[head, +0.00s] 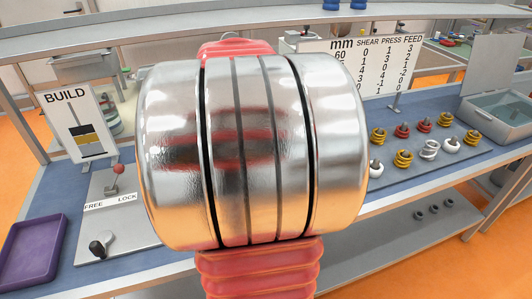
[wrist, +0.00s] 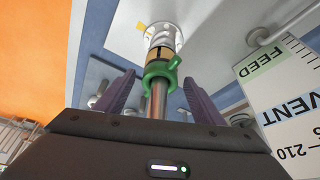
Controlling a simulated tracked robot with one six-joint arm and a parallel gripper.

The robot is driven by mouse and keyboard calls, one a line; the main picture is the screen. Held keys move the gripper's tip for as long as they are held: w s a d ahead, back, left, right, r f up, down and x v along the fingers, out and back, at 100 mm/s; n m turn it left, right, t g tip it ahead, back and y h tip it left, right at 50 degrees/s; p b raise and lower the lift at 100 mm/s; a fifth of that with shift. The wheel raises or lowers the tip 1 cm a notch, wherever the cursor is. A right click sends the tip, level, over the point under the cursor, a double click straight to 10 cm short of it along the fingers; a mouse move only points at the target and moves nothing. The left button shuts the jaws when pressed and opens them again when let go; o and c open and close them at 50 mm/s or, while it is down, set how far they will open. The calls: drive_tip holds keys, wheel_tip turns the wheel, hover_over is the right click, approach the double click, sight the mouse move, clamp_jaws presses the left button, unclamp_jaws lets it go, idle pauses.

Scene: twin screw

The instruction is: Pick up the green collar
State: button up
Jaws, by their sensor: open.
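In the wrist view the green collar (wrist: 160,72) sits around a metal shaft (wrist: 156,102), with a small lug out to its right. A black and yellow band and white screw pieces (wrist: 162,40) are on the shaft beyond it. My gripper (wrist: 159,79) is open. Its two purple fingers stand on either side of the shaft, with visible gaps to it. The collar lies near the level of the fingertips; I cannot tell whether it is fully between them. In the head view my own arm hides the collar and the gripper.
In the head view a purple tray (head: 32,255) and a FREE/LOCK lever plate (head: 118,232) are at left. A BUILD card (head: 78,122) stands behind. A scale card (wrist: 285,95) is right in the wrist view.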

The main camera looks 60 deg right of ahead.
drive_tip(key=shift+c, duration=0.2)
drive_tip(key=c, duration=1.2)
